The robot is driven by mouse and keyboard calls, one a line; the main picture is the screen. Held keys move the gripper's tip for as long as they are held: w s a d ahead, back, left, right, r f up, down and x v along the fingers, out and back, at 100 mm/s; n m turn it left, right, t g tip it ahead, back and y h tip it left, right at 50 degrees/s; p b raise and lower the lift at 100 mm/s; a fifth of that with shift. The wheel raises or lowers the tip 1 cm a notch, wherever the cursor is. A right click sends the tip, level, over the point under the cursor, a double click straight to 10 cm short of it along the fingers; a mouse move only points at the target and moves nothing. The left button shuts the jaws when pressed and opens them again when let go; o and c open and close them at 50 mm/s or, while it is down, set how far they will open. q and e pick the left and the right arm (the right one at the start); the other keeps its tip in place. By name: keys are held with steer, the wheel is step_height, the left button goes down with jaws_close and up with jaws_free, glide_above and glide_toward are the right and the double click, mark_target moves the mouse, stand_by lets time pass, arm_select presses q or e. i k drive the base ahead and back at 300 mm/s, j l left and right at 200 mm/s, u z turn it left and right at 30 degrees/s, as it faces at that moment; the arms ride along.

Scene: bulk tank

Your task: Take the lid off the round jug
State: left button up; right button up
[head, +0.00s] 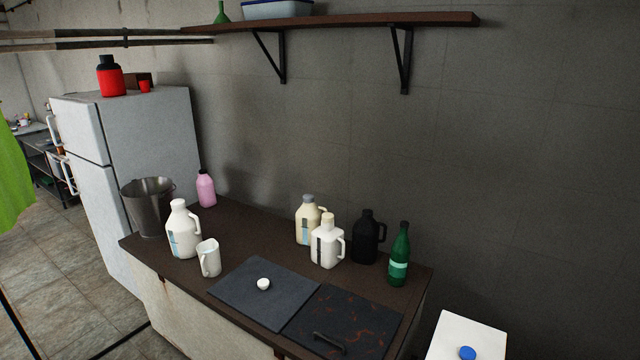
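Several jugs stand upright on the dark brown counter (230,222). A white jug (183,235) with rounded shoulders and a white top is at the left. A cream jug (306,230) with a grey lid (308,199) stands at the back. A boxier white jug (325,250) with a beige lid (327,219) stands in front of it. A black jug (367,240) with a dark top is to their right. I cannot tell for certain which one is the round jug. Neither of my grippers is in view.
A white pitcher (208,259), metal bucket (147,207), pink bottle (206,190) and green bottle (399,258) share the counter. A small white round piece (263,284) lies on a dark grey panel (240,296). A wall shelf (350,22) hangs above. A fridge (150,140) stands left.

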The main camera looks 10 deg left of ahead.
mark_target(177, 204)
steer(key=i+j+u, duration=0.6)
steer(key=i, duration=0.4)
steer(key=i+j+u, duration=0.3)
steer(key=i, duration=0.25)
steer(key=i+u, duration=0.3)
steer(key=i, duration=0.25)
steer(key=i+z, duration=0.15)
steer(key=i, duration=0.35)
steer(key=i+j+z, duration=0.2)
steer(key=i, duration=0.3)
steer(key=i+j+z, duration=0.15)
steer(key=i, duration=0.4)
steer(key=i+j+z, duration=0.15)
steer(key=i, duration=0.35)
